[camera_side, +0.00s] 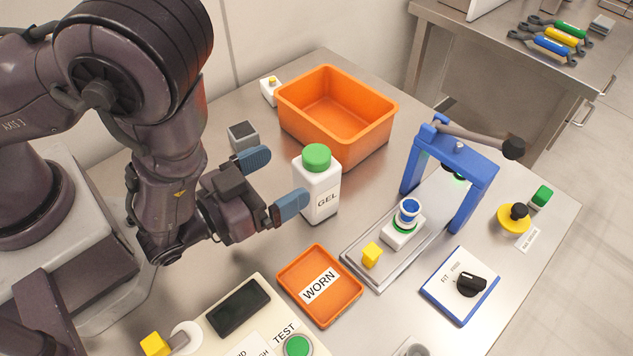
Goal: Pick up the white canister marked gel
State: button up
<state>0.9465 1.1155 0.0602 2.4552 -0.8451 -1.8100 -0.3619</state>
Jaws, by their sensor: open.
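The white canister (314,190) has a green cap and the word GEL on its front. It stands upright on the steel table, just right of my gripper and in front of the orange bin. My gripper (271,182) is open, with its two blue-grey fingers spread. One finger is at the upper left, behind. The other is close to the canister's left side; I cannot tell whether it touches. Nothing is held between the fingers.
A deep orange bin (289,97) stands behind the canister. A shallow orange WORN tray (344,311) lies in front. A blue press frame (412,162) with a lever stands right. A small grey block (242,135) sits behind my gripper. Bare table lies between canister and press.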

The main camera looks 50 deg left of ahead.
aim_at(304, 163)
jog(key=w, duration=0.5)
jog(key=w+d, duration=0.1)
jog(key=w, duration=0.1)
jog(key=shift+w, duration=0.15)
jog(key=c, duration=1.5)
